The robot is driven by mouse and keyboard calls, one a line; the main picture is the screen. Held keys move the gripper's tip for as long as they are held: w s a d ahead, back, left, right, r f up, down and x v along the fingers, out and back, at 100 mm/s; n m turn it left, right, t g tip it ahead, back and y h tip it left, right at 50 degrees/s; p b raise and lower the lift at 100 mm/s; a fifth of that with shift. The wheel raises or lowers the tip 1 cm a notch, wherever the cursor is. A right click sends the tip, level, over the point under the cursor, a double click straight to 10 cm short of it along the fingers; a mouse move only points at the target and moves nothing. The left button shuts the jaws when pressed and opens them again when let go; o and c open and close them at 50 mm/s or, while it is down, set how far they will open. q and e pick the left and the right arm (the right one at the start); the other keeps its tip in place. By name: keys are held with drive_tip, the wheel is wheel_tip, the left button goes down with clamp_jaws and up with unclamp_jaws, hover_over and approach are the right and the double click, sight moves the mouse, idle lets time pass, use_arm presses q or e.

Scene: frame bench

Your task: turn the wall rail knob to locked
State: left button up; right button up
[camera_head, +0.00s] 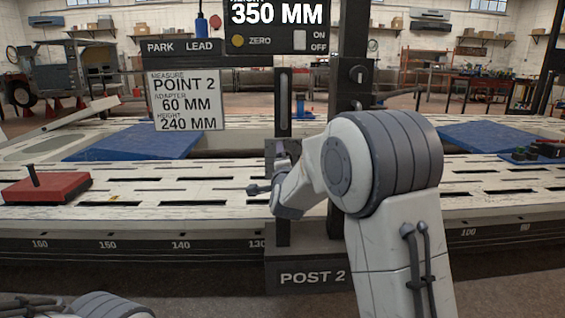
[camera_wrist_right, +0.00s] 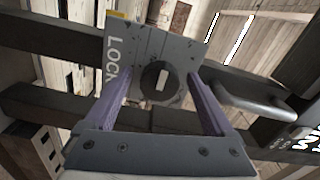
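In the right wrist view a dark round knob (camera_wrist_right: 176,88) with a pale bar-shaped mark sits on a grey plate (camera_wrist_right: 130,45). The plate carries white letters reading "LOCK", partly cut off by a finger, and a yellow patch. My right gripper (camera_wrist_right: 158,88) is open, its two purple fingers on either side of the knob with a visible gap to each. I cannot tell how deep the fingertips reach. In the head view my right arm covers most of this spot, and the grey plate (camera_head: 270,148) shows only in part at the post. My left gripper is out of view.
A grey handle (camera_wrist_right: 255,105) projects beside the plate. A "POINT 2" sign (camera_head: 188,100) and a display (camera_head: 277,14) hang nearby. A red block (camera_head: 45,188) lies on the slotted white bench (camera_head: 170,187).

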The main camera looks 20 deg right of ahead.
drive_tip(key=p+v, duration=0.2)
drive_tip(key=v, duration=0.8)
drive_tip(key=shift+s, duration=0.25)
drive_tip(key=shift+a, duration=0.1)
drive_tip(key=s+a+f+n+g+y+p, duration=0.2)
drive_tip(key=s+a+f+n+g+y, duration=0.15)
drive_tip(key=s+a+n, duration=0.45)
drive_tip(key=s+a+f+n+g+y+p, duration=0.2)
drive_tip(key=s+a+f+n+g+y, duration=0.25)
drive_tip(key=a, duration=0.65)
drive_tip(key=s+f+n+g+h+p, duration=0.15)
drive_tip(key=s+n+g, duration=0.95)
drive_tip(key=s, duration=1.1)
wheel_tip(320, 180, up, 38)
drive_tip(key=s+d+n+t+p, duration=0.1)
drive_tip(key=n+p, duration=0.2)
drive_tip(key=p, duration=3.5)
drive_tip(key=shift+s+d+t+p, duration=0.3)
drive_tip(key=shift+s+d+p, duration=0.05)
drive_tip(key=shift+d+p, duration=0.05)
